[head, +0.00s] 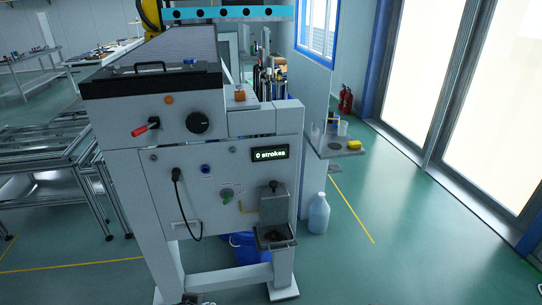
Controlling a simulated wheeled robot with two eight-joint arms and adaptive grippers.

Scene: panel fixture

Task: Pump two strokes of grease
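The panel fixture is a pale grey machine (165,110) in the middle left of the head view. A small lit display (269,153) on its front reads "0 strokes". Below the display, a grey box-like unit (273,207), apparently the grease pump, has a dark knob (273,185) on top. A small dark tray (275,238) juts out beneath it. A lever with a red handle (141,130) and a round black knob (197,122) sit higher on the left. Neither gripper can be made out; small dark parts at the bottom edge are too cut off to identify.
A black cable (182,205) hangs on the panel's left. A blue bucket (243,247) stands under the machine. A pale jug (319,213) stands on the floor to the right, below a shelf with a yellow item (354,146).

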